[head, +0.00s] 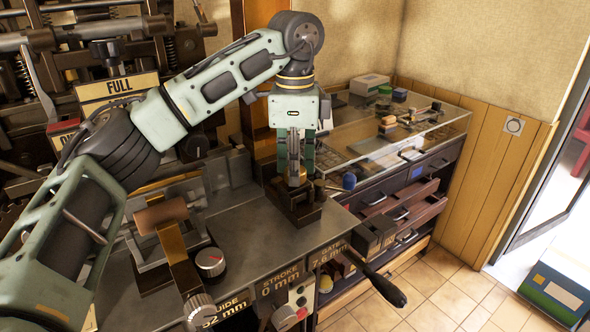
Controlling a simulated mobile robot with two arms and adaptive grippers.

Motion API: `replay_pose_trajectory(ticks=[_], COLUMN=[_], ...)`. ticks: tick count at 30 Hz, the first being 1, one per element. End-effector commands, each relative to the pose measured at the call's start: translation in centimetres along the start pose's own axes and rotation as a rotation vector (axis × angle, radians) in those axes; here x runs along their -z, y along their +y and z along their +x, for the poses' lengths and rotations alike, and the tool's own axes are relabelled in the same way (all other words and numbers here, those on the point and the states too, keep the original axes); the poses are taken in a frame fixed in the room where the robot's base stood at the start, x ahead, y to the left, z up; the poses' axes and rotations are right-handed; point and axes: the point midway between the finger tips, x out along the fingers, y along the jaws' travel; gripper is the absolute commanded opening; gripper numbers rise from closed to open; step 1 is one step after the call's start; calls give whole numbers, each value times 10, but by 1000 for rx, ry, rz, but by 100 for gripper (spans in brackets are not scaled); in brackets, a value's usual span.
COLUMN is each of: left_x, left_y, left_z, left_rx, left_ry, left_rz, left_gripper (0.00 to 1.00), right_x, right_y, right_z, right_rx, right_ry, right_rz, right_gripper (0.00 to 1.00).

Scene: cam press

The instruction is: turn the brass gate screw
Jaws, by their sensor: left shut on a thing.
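My left gripper (295,158) points down over the small dark gate block (302,208) near the right end of the metal press bench. It is shut on the brass gate screw (296,178), which shows as a small brass-coloured upright piece between the fingers. The fingers and the arm hide part of the screw. A sign on the bench front (332,250) reads GATE 7.6 mm. My right gripper is not in view.
A STROKE 0 mm sign (280,280), a GUIDE 52 mm sign (226,312) and a black-and-silver knob (210,262) lie left of the gate. A black-handled lever (388,290) sticks out in front. A glass-topped drawer cabinet (440,128) stands right.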

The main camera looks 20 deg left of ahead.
Motion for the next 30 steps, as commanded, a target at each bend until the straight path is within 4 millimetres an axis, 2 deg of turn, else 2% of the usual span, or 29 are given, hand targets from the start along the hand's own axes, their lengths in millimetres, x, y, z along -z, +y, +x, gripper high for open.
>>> replay_pose_trajectory(ticks=[6,15,30], left_x=[2,3,4], left_y=[2,2,3], left_z=[2,3,3], left_rx=[-5,-9,-11], left_ry=[-3,-4,-6], left_rz=[-176,-338,-399], left_gripper=[1,1,1], right_x=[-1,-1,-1], right_y=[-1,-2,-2], right_z=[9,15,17], right_rx=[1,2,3], right_ry=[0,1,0], right_rz=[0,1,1], right_gripper=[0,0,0])
